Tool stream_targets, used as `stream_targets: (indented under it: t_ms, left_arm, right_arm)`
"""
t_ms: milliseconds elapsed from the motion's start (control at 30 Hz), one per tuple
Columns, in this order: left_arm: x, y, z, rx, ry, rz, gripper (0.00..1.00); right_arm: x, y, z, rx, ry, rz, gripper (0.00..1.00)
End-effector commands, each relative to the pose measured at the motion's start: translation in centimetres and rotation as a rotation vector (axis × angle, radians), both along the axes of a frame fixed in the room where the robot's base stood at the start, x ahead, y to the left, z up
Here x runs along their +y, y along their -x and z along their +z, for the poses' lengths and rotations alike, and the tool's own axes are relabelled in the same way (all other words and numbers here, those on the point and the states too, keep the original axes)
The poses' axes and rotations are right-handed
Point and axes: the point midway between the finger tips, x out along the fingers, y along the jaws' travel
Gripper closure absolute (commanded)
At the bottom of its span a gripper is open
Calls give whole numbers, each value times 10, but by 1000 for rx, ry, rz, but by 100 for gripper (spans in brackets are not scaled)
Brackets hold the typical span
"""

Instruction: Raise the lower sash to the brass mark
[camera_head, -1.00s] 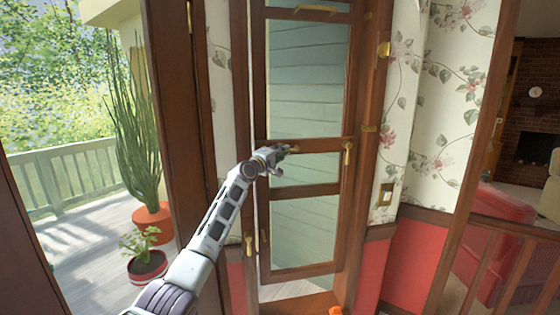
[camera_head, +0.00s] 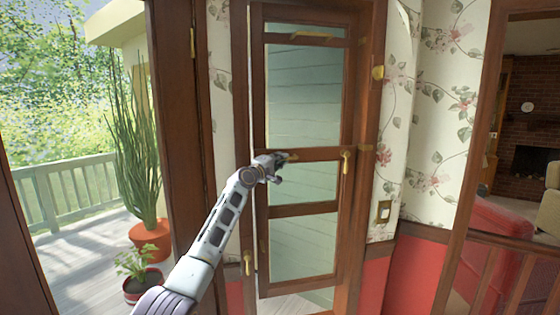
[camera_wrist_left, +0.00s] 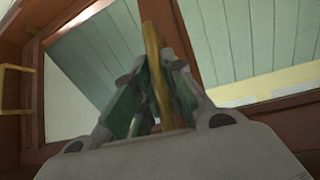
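The lower sash (camera_head: 298,286) is a brown wooden frame with glass, standing raised with a gap under it. Its top rail has a brass handle at the left and another brass handle (camera_head: 346,162) at the right. My left gripper (camera_head: 285,160) is at the left handle. In the left wrist view its fingers (camera_wrist_left: 152,100) close around that brass handle (camera_wrist_left: 153,50). A brass mark (camera_head: 366,148) sits on the right jamb, slightly higher in the picture than the right handle. My right gripper is not in view.
The upper sash's bottom rail (camera_head: 305,208) shows through the lower glass. A brass fitting (camera_head: 377,72) is higher on the right jamb. At the left, an open doorway shows potted plants (camera_head: 150,235) on a deck. A railing (camera_head: 510,265) stands at the lower right.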

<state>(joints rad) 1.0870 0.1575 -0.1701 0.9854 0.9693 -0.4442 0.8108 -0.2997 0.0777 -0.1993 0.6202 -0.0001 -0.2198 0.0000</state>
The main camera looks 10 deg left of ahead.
Motion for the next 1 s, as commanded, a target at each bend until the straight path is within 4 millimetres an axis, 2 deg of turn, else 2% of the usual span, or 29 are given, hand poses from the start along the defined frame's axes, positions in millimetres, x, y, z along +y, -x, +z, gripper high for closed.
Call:
stream_targets:
  t_ms: [33, 167, 633, 1000]
  left_arm:
    - [1, 0, 4, -7, 3, 2, 82]
    - [1, 0, 3, -5, 2, 1, 66]
    - [1, 2, 0, -1, 0, 0, 66]
    - [6, 16, -3, 0, 0, -1, 66]
  right_arm:
    - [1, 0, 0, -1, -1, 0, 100]
    - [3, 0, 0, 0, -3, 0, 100]
    - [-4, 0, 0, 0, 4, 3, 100]
    - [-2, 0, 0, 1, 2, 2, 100]
